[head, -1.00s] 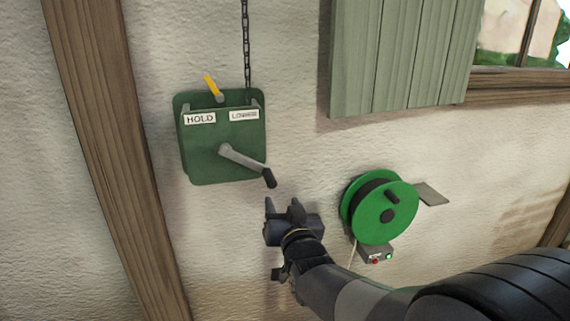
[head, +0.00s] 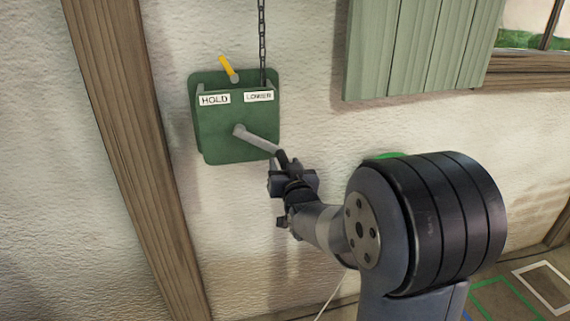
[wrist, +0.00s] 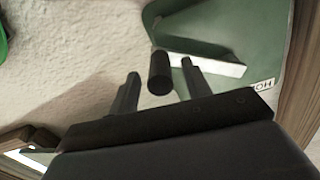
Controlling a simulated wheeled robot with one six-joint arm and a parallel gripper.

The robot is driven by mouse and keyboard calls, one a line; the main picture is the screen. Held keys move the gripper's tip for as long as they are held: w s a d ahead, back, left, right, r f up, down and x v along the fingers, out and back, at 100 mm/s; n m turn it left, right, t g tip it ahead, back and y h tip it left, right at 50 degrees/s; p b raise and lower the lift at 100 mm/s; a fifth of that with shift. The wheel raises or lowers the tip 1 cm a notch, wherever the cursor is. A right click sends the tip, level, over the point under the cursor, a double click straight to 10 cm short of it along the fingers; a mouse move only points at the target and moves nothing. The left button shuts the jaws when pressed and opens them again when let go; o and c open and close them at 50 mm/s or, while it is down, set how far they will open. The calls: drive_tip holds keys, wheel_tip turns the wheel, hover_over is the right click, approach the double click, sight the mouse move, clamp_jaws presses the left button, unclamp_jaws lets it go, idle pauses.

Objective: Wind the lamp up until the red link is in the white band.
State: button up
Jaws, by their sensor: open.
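The green winch box (head: 228,125) is on the wall, with plates HOLD (head: 214,99) and LOWER (head: 259,96). Its yellow lever (head: 227,66) leans left, on the HOLD side. A dark chain (head: 262,40) runs up from the box out of the picture. The grey crank arm (head: 259,142) points right and down to a black handle (head: 281,157). My gripper (head: 285,166) is open at this handle. In the wrist view the handle (wrist: 159,73) stands between my two spread fingers (wrist: 160,85), with a gap on each side. No lamp, red link or white band shows.
A green reel (head: 386,156) on the wall is mostly hidden behind my arm. A wooden post (head: 130,150) stands left of the box, and a green shutter (head: 410,50) hangs at the upper right. Coloured outlines (head: 495,292) mark the floor at lower right.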

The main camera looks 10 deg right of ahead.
drive_tip(key=shift+w, duration=0.25)
drive_tip(key=shift+c, duration=0.6)
clamp_jaws()
